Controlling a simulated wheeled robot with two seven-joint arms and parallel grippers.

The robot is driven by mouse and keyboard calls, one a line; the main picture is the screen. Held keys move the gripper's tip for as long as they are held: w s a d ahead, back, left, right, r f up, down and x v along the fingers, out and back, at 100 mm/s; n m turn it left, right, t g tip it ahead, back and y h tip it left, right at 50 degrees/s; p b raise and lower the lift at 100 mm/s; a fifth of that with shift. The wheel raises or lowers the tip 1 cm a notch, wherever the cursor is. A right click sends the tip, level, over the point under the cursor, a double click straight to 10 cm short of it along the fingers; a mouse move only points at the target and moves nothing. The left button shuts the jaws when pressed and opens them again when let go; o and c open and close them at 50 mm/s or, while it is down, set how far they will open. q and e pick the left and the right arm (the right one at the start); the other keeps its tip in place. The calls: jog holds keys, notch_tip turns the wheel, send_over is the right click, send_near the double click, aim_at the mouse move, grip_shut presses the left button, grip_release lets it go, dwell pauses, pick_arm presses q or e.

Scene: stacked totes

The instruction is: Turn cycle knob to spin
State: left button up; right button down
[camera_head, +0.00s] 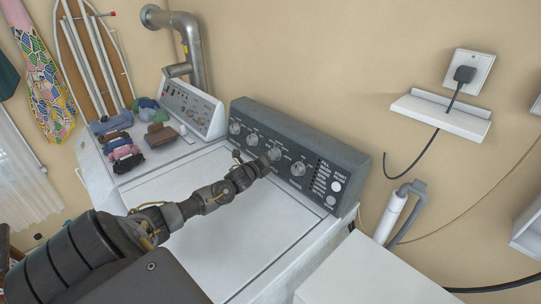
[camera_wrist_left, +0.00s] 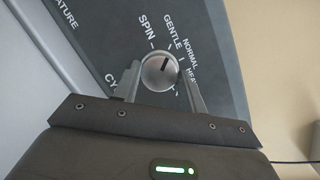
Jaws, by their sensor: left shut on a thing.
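The cycle knob (camera_wrist_left: 157,74) is a round silver dial on the washer's dark grey panel (camera_wrist_left: 85,40). Labels SPIN, GENTLE, NORMAL and a partly hidden HEAVY curve around it. Its dark pointer line aims up and slightly right in the left wrist view, roughly toward GENTLE, right of SPIN. My left gripper (camera_head: 263,163) reaches the panel at this knob (camera_head: 275,153) in the head view. In the wrist view its two fingers (camera_wrist_left: 161,84) sit on either side of the knob and are shut on it. The lower labels are partly hidden. My right gripper is not in view.
More silver knobs (camera_head: 235,128) line the panel, with a knob (camera_head: 298,168) and round buttons (camera_head: 336,186) to the right. The white washer lid (camera_head: 170,190) is clear. Folded clothes (camera_head: 125,152) lie on the neighbouring machine. A white surface (camera_head: 365,275) stands at right.

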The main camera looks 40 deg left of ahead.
pick_arm(q)
jog(key=n+g+p, duration=0.1)
jog(key=n+p, duration=0.1)
jog(key=n, duration=0.2)
jog(key=n+g+p, duration=0.1)
jog(key=n+p, duration=0.1)
jog(key=n, duration=0.2)
jog(key=shift+r, duration=0.2)
jog(key=shift+p, duration=0.3)
jog(key=o, duration=1)
jog(key=shift+c, duration=0.2)
